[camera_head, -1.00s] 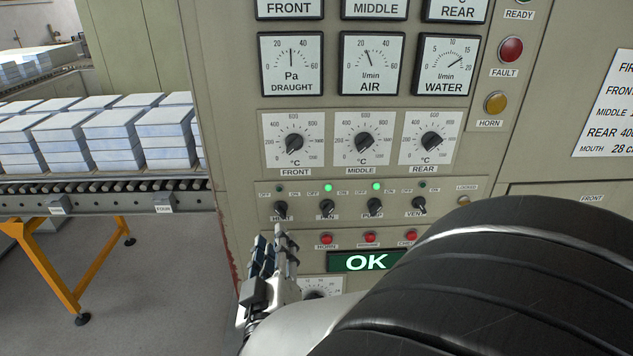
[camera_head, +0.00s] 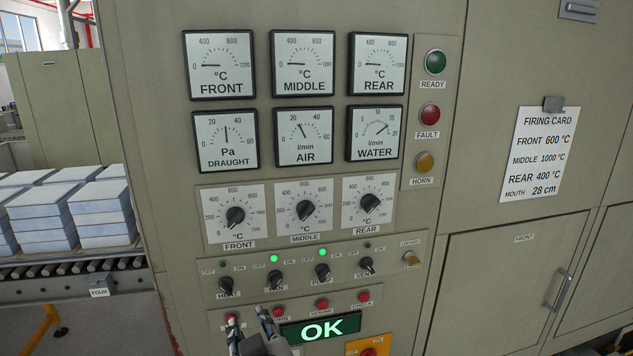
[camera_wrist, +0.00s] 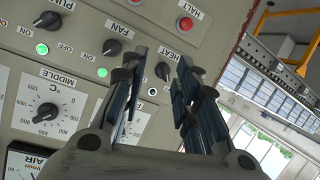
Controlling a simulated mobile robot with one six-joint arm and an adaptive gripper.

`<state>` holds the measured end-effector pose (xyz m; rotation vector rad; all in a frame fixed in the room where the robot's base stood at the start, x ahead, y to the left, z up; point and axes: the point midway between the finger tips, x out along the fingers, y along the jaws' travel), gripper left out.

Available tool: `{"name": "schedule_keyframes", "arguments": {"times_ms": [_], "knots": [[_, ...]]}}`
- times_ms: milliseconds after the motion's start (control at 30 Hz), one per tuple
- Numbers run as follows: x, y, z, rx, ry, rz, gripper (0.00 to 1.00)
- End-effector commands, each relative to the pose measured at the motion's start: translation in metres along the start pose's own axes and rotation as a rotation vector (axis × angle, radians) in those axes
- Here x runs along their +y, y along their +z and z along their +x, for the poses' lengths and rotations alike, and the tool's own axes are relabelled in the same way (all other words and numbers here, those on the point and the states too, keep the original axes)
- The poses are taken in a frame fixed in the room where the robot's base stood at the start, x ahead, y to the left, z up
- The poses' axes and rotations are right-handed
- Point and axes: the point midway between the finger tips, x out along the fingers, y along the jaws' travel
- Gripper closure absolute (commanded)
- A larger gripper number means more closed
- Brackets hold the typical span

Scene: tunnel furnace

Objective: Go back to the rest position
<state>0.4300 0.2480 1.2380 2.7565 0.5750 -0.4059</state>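My gripper (camera_head: 250,330) shows at the bottom of the head view, in front of the lower part of the beige control panel (camera_head: 210,290). Only its finger ends show there; the rest of the arm is out of frame. In the wrist view my gripper (camera_wrist: 162,75) has its two dark fingers apart, with nothing between them. Behind them are the HEAT switch (camera_wrist: 163,71) and the FAN switch (camera_wrist: 111,47). I cannot tell from the frames whether the fingertips touch the panel.
The green OK display (camera_head: 320,331) is just right of my gripper. Green lamps are lit above the FAN (camera_head: 275,282) and PUMP (camera_head: 322,271) switches. A conveyor with stacked blocks (camera_head: 100,212) stands at the left. A firing card (camera_head: 540,155) hangs at the right.

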Motion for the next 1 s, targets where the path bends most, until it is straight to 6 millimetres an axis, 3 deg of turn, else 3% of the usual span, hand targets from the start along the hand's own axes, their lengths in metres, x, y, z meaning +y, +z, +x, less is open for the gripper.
{"name": "schedule_keyframes", "arguments": {"times_ms": [33,267,500,700,800,1000], "knots": [[0.016,0.000,-0.007,-0.036,-0.018,0.049,0.72],[0.065,0.036,-0.066,-0.299,-0.080,0.216,0.72],[0.116,0.098,-0.166,-0.626,0.035,0.370,0.72],[0.133,0.133,-0.231,-0.808,0.156,0.466,0.72],[0.135,0.140,-0.244,-0.845,0.181,0.485,0.72],[0.135,0.141,-0.247,-0.855,0.184,0.489,0.72]]}}
